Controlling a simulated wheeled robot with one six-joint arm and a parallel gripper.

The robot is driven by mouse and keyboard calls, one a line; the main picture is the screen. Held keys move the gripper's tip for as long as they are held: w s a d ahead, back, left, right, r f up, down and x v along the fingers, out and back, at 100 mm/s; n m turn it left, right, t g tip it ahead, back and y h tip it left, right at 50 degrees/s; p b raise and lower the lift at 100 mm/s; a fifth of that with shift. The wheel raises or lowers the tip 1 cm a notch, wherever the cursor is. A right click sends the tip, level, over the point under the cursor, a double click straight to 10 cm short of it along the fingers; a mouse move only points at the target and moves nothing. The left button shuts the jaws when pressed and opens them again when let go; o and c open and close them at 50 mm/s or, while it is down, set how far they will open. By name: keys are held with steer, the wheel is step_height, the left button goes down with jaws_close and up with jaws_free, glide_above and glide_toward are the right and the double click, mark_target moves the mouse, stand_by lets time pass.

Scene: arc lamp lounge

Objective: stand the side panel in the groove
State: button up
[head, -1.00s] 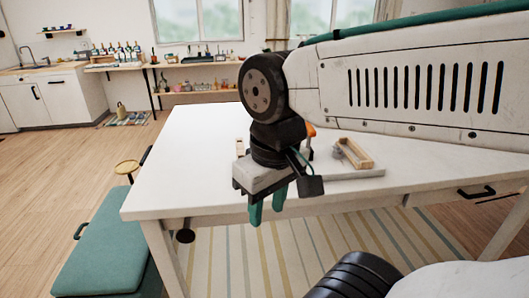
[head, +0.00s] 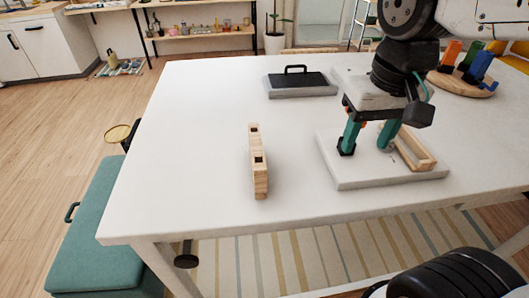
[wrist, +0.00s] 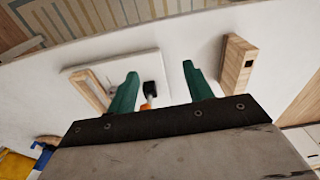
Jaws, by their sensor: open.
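A pale wooden panel-like piece with two dark square openings (head: 260,178) stands on the white table, left of a pale grey slab (head: 362,180). In the wrist view this piece (wrist: 236,64) is at the right, outside my fingers. A low wooden frame (head: 425,162) lies on the slab; it also shows in the wrist view (wrist: 88,92). I cannot make out the groove. My gripper (head: 367,138) has green fingers, spread apart and empty, above the slab's left part. In the wrist view, a black part with orange below it (wrist: 152,89) shows between the fingers (wrist: 160,72).
A black-handled item (head: 298,80) sits on a grey base at the back of the table. A round wooden board (head: 455,88) with orange, green and blue pieces is at the back right. The table (head: 190,150) is clear left of the wooden piece. A green bench (head: 85,240) stands beside it.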

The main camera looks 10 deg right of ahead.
mark_target(256, 143)
steer(key=shift+g, duration=0.5)
steer(key=w+a+f, duration=0.2)
steer(key=w+a, duration=0.2)
steer(key=a, duration=0.1)
steer(key=w+a+f, duration=0.2)
steer(key=w+a, duration=0.2)
steer(key=a, duration=0.2)
steer(key=w+a+f, duration=0.2)
steer(key=w+a, duration=0.3)
steer(key=shift+a+f, duration=0.35)
steer(key=shift+a, duration=0.05)
steer(key=shift+w+a+f, duration=0.1)
steer(key=shift+a+f, duration=0.1)
steer(key=shift+f, duration=0.1)
step_height(256, 143, down, 7)
steer(key=shift+f, duration=0.2)
jaws_close()
